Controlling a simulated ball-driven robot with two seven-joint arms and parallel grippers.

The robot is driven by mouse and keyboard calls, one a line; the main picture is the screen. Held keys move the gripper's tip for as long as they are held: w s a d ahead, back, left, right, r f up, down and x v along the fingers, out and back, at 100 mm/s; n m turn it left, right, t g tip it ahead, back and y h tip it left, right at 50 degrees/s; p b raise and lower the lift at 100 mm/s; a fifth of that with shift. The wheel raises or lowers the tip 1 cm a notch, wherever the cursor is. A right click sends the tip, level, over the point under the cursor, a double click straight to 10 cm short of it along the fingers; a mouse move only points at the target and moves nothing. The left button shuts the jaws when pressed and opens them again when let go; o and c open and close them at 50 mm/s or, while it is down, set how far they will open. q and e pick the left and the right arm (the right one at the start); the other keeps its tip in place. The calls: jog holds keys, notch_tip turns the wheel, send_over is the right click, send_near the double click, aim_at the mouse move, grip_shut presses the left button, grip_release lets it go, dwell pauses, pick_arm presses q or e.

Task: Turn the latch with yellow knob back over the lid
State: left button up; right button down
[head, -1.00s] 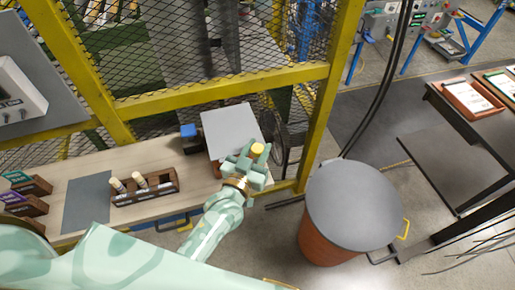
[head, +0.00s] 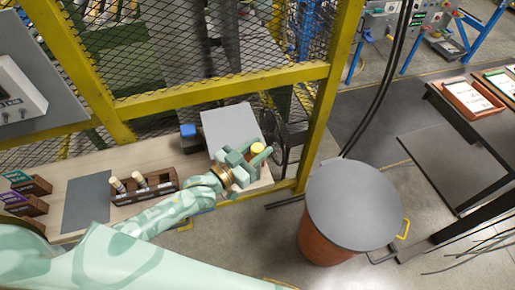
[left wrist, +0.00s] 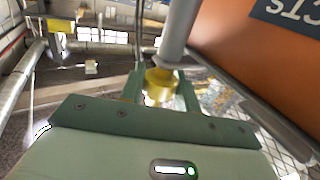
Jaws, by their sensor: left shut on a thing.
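The grey lid (head: 229,124) belongs to a box on the wooden bench, and my left gripper (head: 252,156) is at its front right corner. The yellow knob (head: 258,148) shows between the gripper's fingers. In the left wrist view the knob (left wrist: 158,84) sits between the green fingers, on a grey rod (left wrist: 178,30). The gripper is shut on the knob. The box's orange-brown wall (left wrist: 245,45) with a dark label is close beside the fingers there. The latch's bar is mostly hidden in the head view. My right gripper is not in view.
A dark rack (head: 145,188) with pale turned pieces stands left of the box, by a grey mat (head: 87,202). Yellow-framed mesh (head: 210,85) runs along the back. A grey-topped drum (head: 354,205) stands right of the bench.

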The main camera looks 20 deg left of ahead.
pick_arm(q)
jog(key=o, duration=1)
jog(key=shift+c, duration=0.2)
jog(key=v, duration=1.6)
jog(key=shift+s, duration=0.15)
jog(key=shift+a, duration=0.1)
